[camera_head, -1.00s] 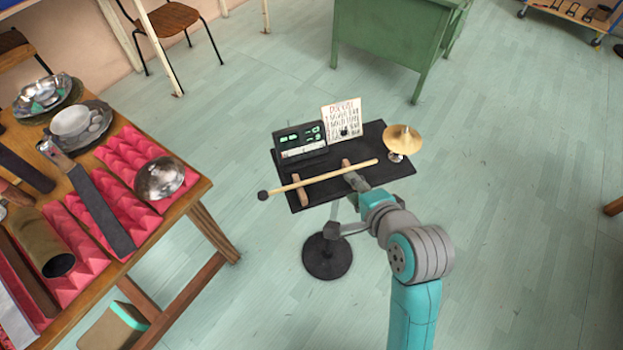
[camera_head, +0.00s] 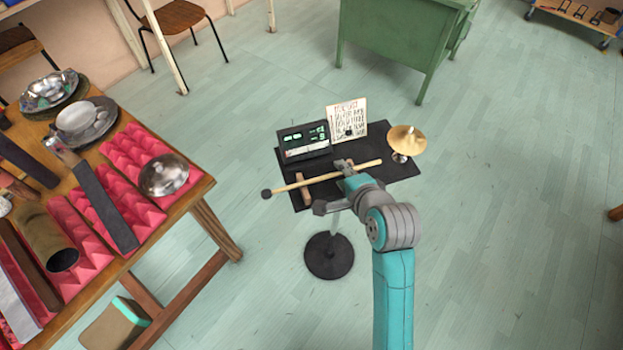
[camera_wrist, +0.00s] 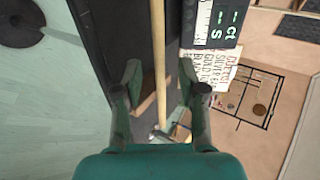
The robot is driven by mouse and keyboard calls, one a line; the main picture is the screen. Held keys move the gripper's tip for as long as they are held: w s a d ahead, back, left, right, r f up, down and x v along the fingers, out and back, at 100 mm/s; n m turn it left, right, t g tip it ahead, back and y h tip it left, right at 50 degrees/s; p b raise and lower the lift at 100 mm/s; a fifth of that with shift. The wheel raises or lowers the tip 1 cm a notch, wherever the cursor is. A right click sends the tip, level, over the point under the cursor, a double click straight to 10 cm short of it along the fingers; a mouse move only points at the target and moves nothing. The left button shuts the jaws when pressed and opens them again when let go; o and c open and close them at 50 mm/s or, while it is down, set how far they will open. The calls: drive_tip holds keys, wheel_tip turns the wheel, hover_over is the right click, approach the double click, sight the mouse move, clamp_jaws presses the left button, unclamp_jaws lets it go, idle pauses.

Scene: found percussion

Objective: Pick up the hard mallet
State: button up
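The mallet (camera_head: 316,180) has a pale wooden shaft and a dark round head at its left end. It lies across small wooden rests (camera_head: 302,186) on the black stand tray (camera_head: 403,170). My gripper (camera_head: 343,165) is over the shaft, right of its middle, and partly hides it. In the wrist view the mallet shaft (camera_wrist: 158,45) runs between the two spread fingers of my gripper (camera_wrist: 160,80), with a gap on each side. The mallet head is out of the wrist view.
A black display box (camera_head: 304,141) and a written card (camera_head: 346,119) stand at the tray's back, close to my gripper. A small brass cymbal (camera_head: 407,139) stands at the right. A wooden table (camera_head: 205,188) with pink foam and metalware is at left.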

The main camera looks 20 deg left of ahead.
clamp_jaws()
